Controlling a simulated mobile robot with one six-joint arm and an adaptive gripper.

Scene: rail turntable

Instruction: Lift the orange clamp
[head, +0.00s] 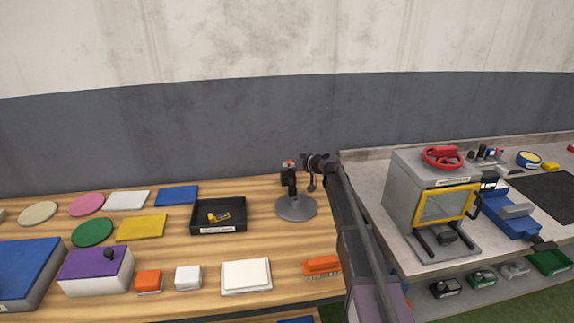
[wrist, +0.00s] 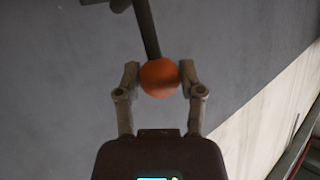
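The orange clamp (wrist: 159,77) shows in the wrist view as a rounded orange piece with a dark grey bar running up from it. My gripper (wrist: 159,80) has one finger against each side of the orange piece and appears shut on it. In the head view, the orange clamp (head: 290,162) is a small orange spot at the end of my gripper (head: 289,166), above the grey round disc (head: 296,209). The rest of the clamp is too small to make out there.
A black tray (head: 207,229) with a yellow item stands left of the disc. An orange brush-like block (head: 321,264) lies near the table's front edge. A grey box with a red wheel (head: 443,157) stands on the right bench. The wall (head: 130,140) is behind.

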